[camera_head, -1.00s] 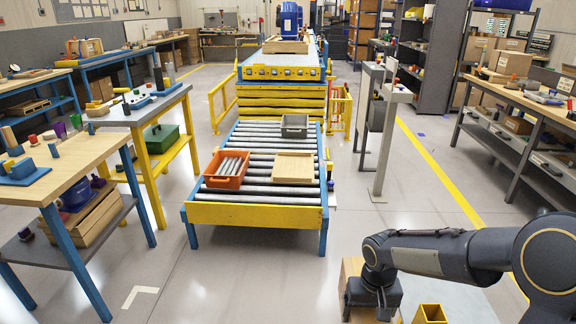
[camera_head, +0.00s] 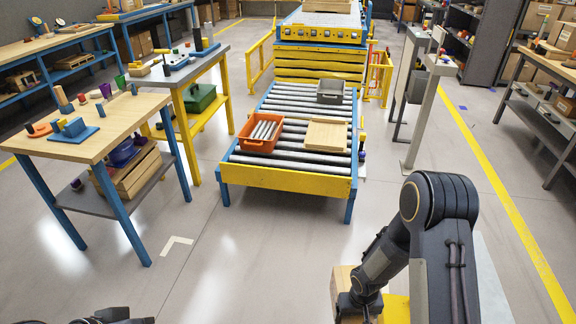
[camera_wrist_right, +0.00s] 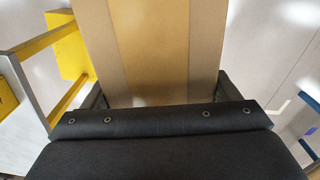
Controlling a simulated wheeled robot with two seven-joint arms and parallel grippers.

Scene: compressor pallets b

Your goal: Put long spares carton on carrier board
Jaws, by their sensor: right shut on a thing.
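The long spares carton (camera_head: 341,288) is a brown cardboard box, partly hidden behind my right arm in the head view. My right gripper (camera_head: 357,304) is shut on it. In the right wrist view the carton (camera_wrist_right: 150,45) fills the space between the two fingers and extends away from the palm. The carrier board, a light wooden board (camera_head: 327,134), lies on the roller conveyor, apart from the carton and farther off. Its top looks empty. Only a dark bit of my left arm shows at the bottom left edge; its gripper is out of view.
An orange bin (camera_head: 260,134) with grey rods stands left of the board, and a grey bin (camera_head: 330,91) behind it. The conveyor's yellow front beam (camera_head: 285,181) faces me. A grey post (camera_head: 425,115) stands at the right. Floor before the conveyor is clear.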

